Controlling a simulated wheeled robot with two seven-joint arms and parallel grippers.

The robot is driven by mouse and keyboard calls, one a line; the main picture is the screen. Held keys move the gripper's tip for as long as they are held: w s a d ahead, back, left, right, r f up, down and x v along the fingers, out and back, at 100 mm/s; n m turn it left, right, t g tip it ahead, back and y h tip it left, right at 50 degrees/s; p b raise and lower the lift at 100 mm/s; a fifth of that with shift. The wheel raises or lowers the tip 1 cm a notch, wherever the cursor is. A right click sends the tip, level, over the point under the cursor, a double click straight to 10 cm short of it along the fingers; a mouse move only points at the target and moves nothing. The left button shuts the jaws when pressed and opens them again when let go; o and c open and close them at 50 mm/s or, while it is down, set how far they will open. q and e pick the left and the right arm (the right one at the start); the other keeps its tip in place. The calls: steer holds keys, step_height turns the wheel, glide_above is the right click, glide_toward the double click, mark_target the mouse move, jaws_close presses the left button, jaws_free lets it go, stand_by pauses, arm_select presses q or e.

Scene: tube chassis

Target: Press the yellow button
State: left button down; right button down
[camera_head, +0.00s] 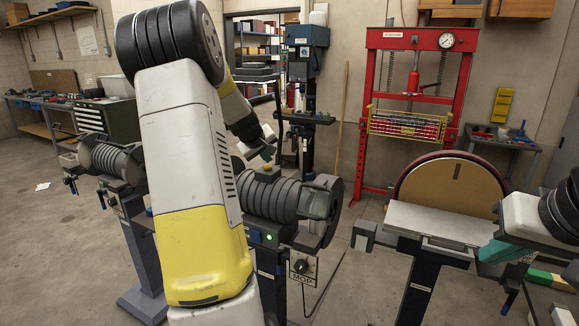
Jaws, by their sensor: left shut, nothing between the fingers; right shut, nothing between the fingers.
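The yellow button (266,171) is a small yellow piece on top of the dark ribbed motor housing (285,196) of a machine in the middle. My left gripper (268,157) is shut and empty, pointing down with its dark teal fingertips just above the button. I cannot tell whether the tips touch it. My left arm's white and yellow links fill the left middle and hide part of the machine. My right gripper (494,253) is at the right edge, far from the button, with its teal fingertips together and empty.
A grey-topped stand (440,222) and a large disc sander (452,187) stand to the right. A red press frame (371,110) is behind. Another ribbed machine (110,158) stands left of my arm. The floor at far left is mostly clear.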

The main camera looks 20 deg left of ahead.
mark_target(267, 167)
arm_select(q)
steer(key=shift+f, duration=0.15)
stand_by(0.4)
steer(key=shift+f, duration=0.4)
stand_by(0.4)
steer(key=shift+r, duration=0.55)
steer(key=shift+r, duration=0.1)
steer(key=shift+r, duration=2.95)
